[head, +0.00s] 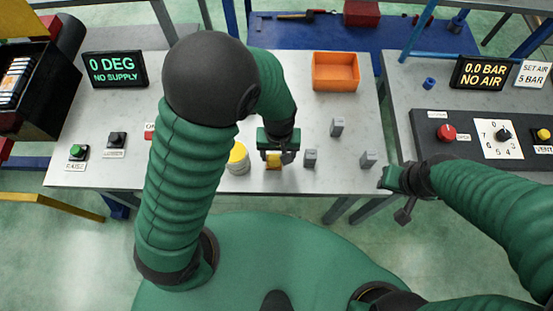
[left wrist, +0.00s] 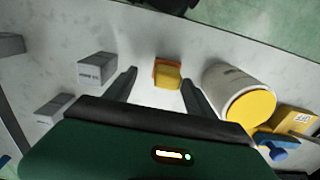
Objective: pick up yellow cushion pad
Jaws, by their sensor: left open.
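The yellow cushion pad (head: 273,161) is a small yellow block with an orange part, near the front edge of the white table. In the left wrist view the pad (left wrist: 167,75) shows between and beyond my two fingers. My left gripper (head: 276,157) is open over the pad, with nothing seen held; the wrist view shows its spread fingers (left wrist: 160,92) to either side. I cannot tell whether they touch the pad. My right gripper (head: 394,179) is off the table's right front corner, its jaws too unclear to read.
A white can with a yellow end (head: 238,158) stands close left of the pad. Grey blocks (head: 310,158) (head: 337,127) (head: 368,159) stand to its right. An orange tray (head: 335,72) is at the back right. The white table (head: 355,110) is clear between them.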

